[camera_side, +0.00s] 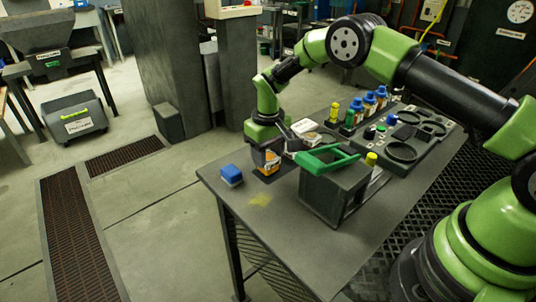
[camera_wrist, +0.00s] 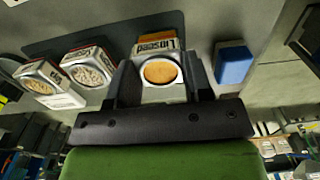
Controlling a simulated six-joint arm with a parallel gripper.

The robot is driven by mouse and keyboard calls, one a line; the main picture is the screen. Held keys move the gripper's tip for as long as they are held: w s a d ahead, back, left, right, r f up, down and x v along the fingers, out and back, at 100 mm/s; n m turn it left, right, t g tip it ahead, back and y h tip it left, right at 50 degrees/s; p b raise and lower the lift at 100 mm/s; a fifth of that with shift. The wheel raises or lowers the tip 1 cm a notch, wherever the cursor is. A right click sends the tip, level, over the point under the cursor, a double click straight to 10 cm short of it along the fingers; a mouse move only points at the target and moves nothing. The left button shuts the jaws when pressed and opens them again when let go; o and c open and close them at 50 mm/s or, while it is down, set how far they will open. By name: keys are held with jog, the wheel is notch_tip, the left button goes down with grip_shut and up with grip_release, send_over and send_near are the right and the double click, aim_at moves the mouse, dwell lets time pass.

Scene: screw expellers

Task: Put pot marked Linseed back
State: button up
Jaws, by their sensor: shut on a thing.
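The pot marked Linseed (camera_wrist: 160,68) is a small box-shaped container with a white and orange label and a round opening of orange-yellow contents. In the wrist view it sits between the two fingers of my gripper (camera_wrist: 162,85), which is shut on it. In the side view the Linseed pot (camera_side: 271,160) shows below my gripper (camera_side: 268,150), near the table's far left edge. Whether its base touches the table I cannot tell. Two similar white pots stand to its left in the wrist view, one nearer (camera_wrist: 88,68) and one farther (camera_wrist: 42,78).
A blue block (camera_side: 231,175) lies close beside the Linseed pot at the table (camera_side: 265,225) edge. A dark box with a green handle (camera_side: 328,160) stands to the right. Several bottles (camera_side: 357,108) and a dark panel with round recesses (camera_side: 402,152) are behind.

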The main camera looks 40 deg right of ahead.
jog(key=shift+f, duration=0.25)
jog(key=shift+f, duration=0.15)
jog(key=o, duration=1.1)
